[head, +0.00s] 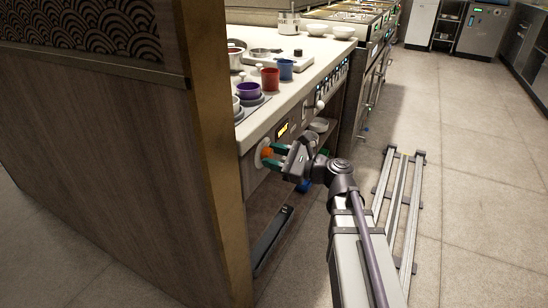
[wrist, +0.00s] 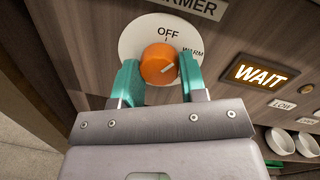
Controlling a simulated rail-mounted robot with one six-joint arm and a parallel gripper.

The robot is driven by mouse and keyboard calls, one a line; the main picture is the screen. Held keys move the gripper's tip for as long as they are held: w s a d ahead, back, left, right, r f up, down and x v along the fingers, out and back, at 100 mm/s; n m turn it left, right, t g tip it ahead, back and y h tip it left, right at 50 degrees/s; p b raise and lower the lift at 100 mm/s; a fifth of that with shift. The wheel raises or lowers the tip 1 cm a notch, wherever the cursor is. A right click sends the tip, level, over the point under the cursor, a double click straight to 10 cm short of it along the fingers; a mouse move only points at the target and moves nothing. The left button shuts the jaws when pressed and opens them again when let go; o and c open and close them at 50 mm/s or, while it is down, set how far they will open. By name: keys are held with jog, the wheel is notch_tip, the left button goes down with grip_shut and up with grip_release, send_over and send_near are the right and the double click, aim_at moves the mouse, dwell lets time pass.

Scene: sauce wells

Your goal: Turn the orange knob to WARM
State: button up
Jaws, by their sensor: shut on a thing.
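The orange knob (wrist: 158,64) sits on a round white dial (wrist: 130,40) on the wooden front panel. OFF is printed at the top of the dial and WARM at its right. The knob's white mark slants to the upper right, on the WARM side of OFF; I cannot tell whether it lines up exactly with WARM. My gripper (wrist: 159,76) has its teal fingers on either side of the knob and is shut on it. In the head view, my gripper (head: 274,155) reaches the knob (head: 267,152) at the counter's near end.
A lit sign (wrist: 260,76) reading WAIT is right of the dial. A LOW label (wrist: 283,104) and white bowls (wrist: 294,141) are lower right. Purple (head: 248,90), red (head: 270,79) and blue (head: 286,69) cups stand on the counter above.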

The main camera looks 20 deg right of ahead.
jog(key=m, duration=0.5)
jog(key=shift+s+t, duration=0.1)
jog(key=shift+t, duration=0.2)
jog(key=shift+m, duration=0.4)
jog(key=o, duration=0.9)
jog(key=b+v, duration=0.1)
jog(key=v, duration=0.9)
jog(key=shift+s+d, duration=0.25)
jog(key=shift+d, duration=0.05)
